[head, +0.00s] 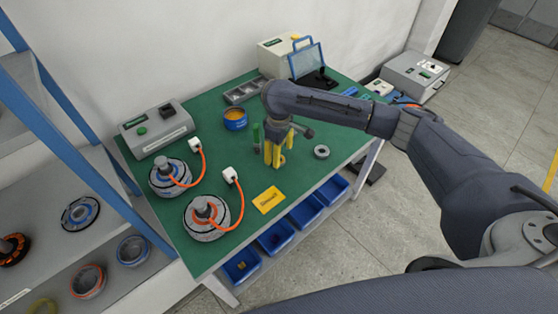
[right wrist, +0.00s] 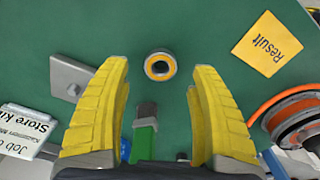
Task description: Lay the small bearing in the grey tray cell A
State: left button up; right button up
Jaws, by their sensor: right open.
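The small bearing (right wrist: 160,66) is a metal ring with an orange-yellow inner band. In the right wrist view it lies flat on the green table, beyond my fingertips and roughly centred between them. In the head view it is mostly hidden by my gripper. My right gripper (right wrist: 163,78) is open and empty, its yellow fingers pointing down; it also shows in the head view (head: 273,158). The grey tray (head: 231,100) with several cells stands near the back of the table, beyond my gripper; its cell letters cannot be read. My left gripper is out of view.
A green-handled tool (right wrist: 145,135) is near my fingers. A blue bowl (head: 235,125) stands left of my gripper. The front right surface has free room.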

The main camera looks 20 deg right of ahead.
jog(key=shift+f, duration=1.65)
jog(key=shift+c, duration=0.3)
grip_shut()
